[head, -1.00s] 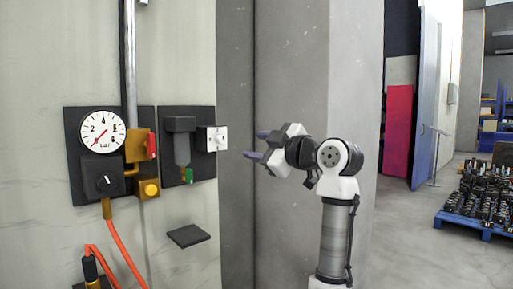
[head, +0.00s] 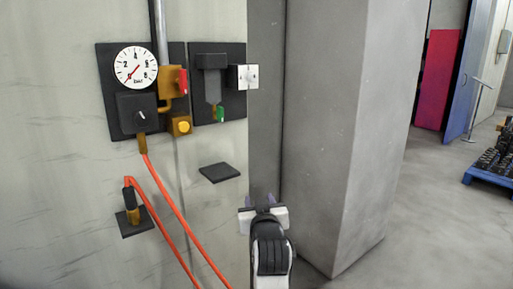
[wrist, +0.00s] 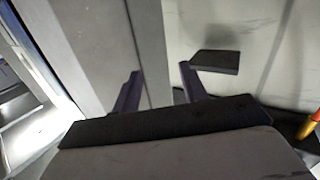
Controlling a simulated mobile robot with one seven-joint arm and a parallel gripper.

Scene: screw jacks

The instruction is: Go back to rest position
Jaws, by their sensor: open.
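My gripper (head: 261,203) is low at the bottom middle of the head view, in front of the wall's corner. Its two purple fingers are apart with nothing between them. In the wrist view the open gripper (wrist: 158,84) faces the wall, with one finger on each side of a vertical seam. The dark square plate (head: 220,172) on the wall is above and left of my gripper. In the wrist view the plate (wrist: 215,62) shows just beyond the right finger. I cannot tell how far the fingers are from the wall.
A round gauge (head: 136,66), a yellow valve block (head: 172,88) and a white switch (head: 243,77) are on the wall at upper left. Orange hoses (head: 172,208) hang below. A concrete pillar (head: 365,130) stands right of my gripper. Open floor (head: 430,215) lies at the right.

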